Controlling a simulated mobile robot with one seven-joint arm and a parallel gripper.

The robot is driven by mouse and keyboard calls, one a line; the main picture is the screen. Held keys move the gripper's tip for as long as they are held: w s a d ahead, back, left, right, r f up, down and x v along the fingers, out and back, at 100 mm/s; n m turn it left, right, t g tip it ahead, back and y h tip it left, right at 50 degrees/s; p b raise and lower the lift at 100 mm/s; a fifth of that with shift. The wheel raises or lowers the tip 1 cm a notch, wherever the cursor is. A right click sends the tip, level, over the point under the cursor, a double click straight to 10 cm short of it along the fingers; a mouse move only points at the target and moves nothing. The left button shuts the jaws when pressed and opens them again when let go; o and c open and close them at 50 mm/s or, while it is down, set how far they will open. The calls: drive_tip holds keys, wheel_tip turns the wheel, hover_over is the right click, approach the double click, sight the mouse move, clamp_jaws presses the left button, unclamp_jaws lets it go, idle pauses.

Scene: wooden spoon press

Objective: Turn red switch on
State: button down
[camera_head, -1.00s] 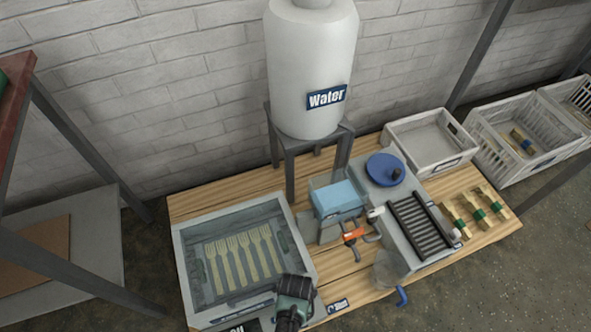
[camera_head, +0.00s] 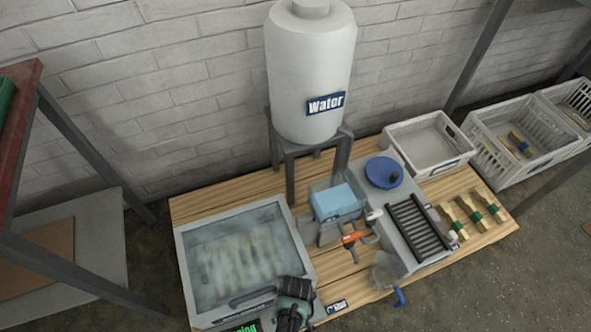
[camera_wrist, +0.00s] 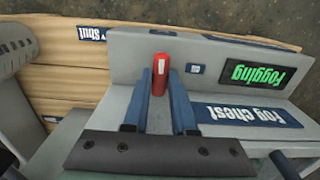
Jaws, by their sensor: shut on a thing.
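The red switch (camera_wrist: 160,80) sticks up from the grey front ledge of the fog chest in the wrist view. My gripper (camera_wrist: 161,92) is shut on it, with one blue-grey finger on each side. To the right, a display (camera_wrist: 258,75) reads "fogging" in green, above a "fog chest" label (camera_wrist: 248,115). In the head view my gripper (camera_head: 292,312) is at the front right corner of the fog chest (camera_head: 183,262), and the switch is hidden there. Wooden forks (camera_head: 240,262) show faintly through the clouded chest window.
A white water tank (camera_head: 312,65) stands on a metal stand behind. A press station with a blue block (camera_head: 338,201), a blue wheel (camera_head: 384,172) and a black roller rack (camera_head: 418,228) is to the right. White crates (camera_head: 425,145) stand at the back right. Shelving (camera_head: 22,100) is at left.

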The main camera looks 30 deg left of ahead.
idle(0.3)
drive_tip(key=c, duration=0.7)
unclamp_jaws()
wheel_tip(320, 180, up, 13)
drive_tip(key=p, duration=0.8)
